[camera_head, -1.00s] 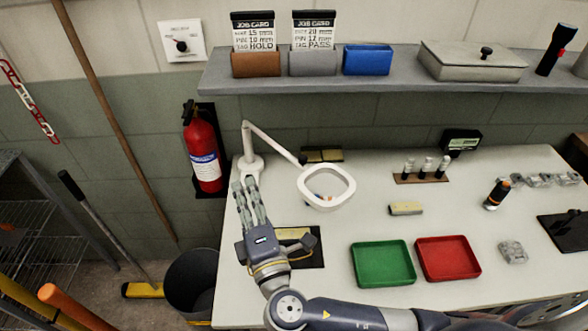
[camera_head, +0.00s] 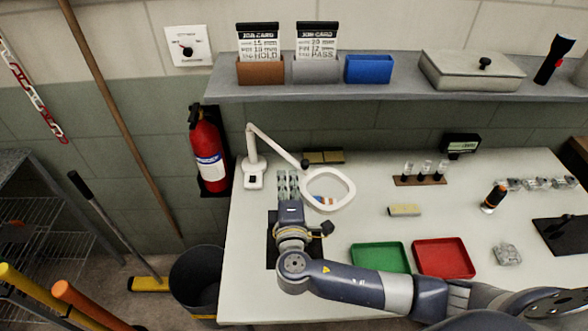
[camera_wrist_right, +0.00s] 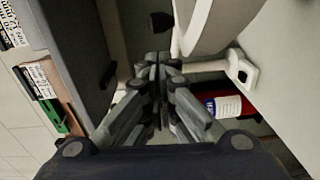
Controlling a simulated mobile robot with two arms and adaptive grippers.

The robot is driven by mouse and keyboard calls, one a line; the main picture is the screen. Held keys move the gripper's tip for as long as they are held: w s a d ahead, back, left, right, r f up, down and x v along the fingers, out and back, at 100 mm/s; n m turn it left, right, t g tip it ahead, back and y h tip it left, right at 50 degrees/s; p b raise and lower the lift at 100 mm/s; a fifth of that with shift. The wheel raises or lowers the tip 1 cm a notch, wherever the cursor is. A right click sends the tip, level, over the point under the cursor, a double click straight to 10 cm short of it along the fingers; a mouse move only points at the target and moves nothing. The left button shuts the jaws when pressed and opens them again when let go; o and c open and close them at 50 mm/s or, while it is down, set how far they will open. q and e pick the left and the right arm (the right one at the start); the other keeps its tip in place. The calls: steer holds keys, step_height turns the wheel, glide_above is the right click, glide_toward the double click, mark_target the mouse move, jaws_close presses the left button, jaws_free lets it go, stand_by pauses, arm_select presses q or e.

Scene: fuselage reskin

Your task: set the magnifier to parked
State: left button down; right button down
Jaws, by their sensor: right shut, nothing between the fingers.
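The magnifier is a white desk lamp type with a ring-shaped lens head (camera_head: 328,188) on a jointed arm. Its base (camera_head: 254,174) stands at the left rear of the bench. The head hangs over the bench, right of the base, with a dark joint where it meets the arm. My right gripper (camera_head: 288,180) is shut and empty, between base and head, just left of the ring. In the right wrist view my closed fingers (camera_wrist_right: 156,85) lie beside the pale head (camera_wrist_right: 195,25); whether they touch it is unclear. My left gripper is out of view.
A green tray (camera_head: 380,258) and a red tray (camera_head: 443,257) lie right of my right wrist. A shelf (camera_head: 390,88) with job cards and boxes runs above the bench. A fire extinguisher (camera_head: 208,152) hangs on the wall at left. The bench middle is mostly clear.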

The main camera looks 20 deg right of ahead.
steer(key=shift+w+d+f+p, duration=0.15)
steer(key=shift+w+d, duration=0.15)
steer(key=shift+d, duration=0.25)
steer(key=shift+w+d+r+p, duration=0.15)
steer(key=shift+w+d, duration=0.1)
steer(key=shift+d, duration=0.3)
steer(key=shift+f, duration=0.1)
steer(key=w+d+n+y+b, duration=0.4)
steer(key=w+d+y+b, duration=0.3)
steer(key=d, duration=1.1)
steer(key=shift+w+d+n+b, duration=0.2)
steer(key=shift+w+n+b, duration=0.2)
steer(key=shift+w+b, duration=2.3)
steer(key=shift+w+p, duration=0.5)
